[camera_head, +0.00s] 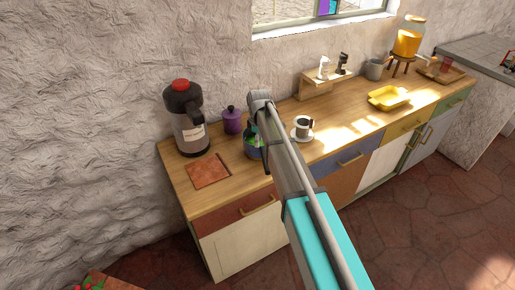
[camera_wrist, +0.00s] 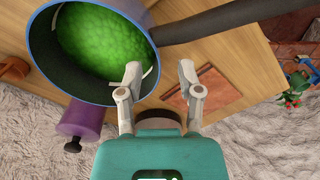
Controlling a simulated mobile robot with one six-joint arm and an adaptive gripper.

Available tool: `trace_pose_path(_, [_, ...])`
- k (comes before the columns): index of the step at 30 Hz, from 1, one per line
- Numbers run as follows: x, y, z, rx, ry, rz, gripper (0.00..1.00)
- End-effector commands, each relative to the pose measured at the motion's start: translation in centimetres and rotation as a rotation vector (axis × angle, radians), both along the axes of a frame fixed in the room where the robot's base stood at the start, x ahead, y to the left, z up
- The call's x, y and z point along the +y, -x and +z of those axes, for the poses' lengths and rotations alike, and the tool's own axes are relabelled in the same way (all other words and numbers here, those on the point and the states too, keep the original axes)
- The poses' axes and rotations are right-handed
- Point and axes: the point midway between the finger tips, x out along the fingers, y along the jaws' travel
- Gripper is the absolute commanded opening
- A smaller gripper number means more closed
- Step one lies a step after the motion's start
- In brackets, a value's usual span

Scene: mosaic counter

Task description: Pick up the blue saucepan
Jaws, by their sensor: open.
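The blue saucepan (camera_wrist: 42,50) fills the upper left of the wrist view, with a blue rim and green pea-like contents. Its dark handle (camera_wrist: 225,22) reaches right across the top. My gripper (camera_wrist: 160,71) is open and empty. In the picture its fingertips lie just below the handle, on either side of a point near where it joins the pan. I cannot tell the height gap. In the head view the saucepan (camera_head: 252,153) stands on the wooden counter, partly hidden by my arm.
A purple canister (camera_head: 232,121) and a red-lidded flask (camera_head: 186,120) stand left of the saucepan. A brown tile (camera_head: 208,171) lies in front. A cup on a saucer (camera_head: 302,131) is to the right, with a yellow dish (camera_head: 389,98) farther along.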

Motion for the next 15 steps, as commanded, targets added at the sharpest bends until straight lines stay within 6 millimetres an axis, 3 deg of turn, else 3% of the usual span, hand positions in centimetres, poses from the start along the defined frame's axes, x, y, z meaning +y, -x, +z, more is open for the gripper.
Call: trace_pose_path(15, [0.3, -0.4, -3.2, 0.0, 0.0, 0.0, 0.47])
